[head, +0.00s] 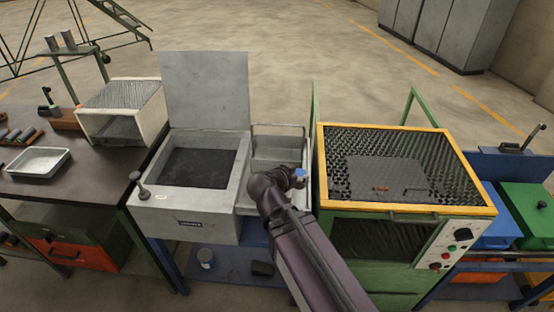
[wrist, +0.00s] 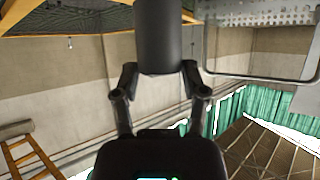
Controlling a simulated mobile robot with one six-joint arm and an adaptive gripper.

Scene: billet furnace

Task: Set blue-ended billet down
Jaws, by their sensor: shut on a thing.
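In the wrist view my gripper (wrist: 160,76) is shut on a dark, thick cylinder, the billet (wrist: 158,38), held between its two fingertips. Its far part runs out of the top of the picture, and no blue end shows there. In the head view my arm reaches up from the bottom to the narrow grey tray (head: 275,146) between the grey box and the yellow-framed machine. A small blue patch (head: 301,172) shows at the wrist; I cannot tell whether it is the billet's end. The fingers are hidden in the head view.
The grey box (head: 158,212) has its lid (head: 205,90) up and a dark inside. The yellow-framed mesh machine (head: 482,211) stands close on the right. A dark table (head: 75,190) with a white open box (head: 118,104) and small tray (head: 36,162) stands left.

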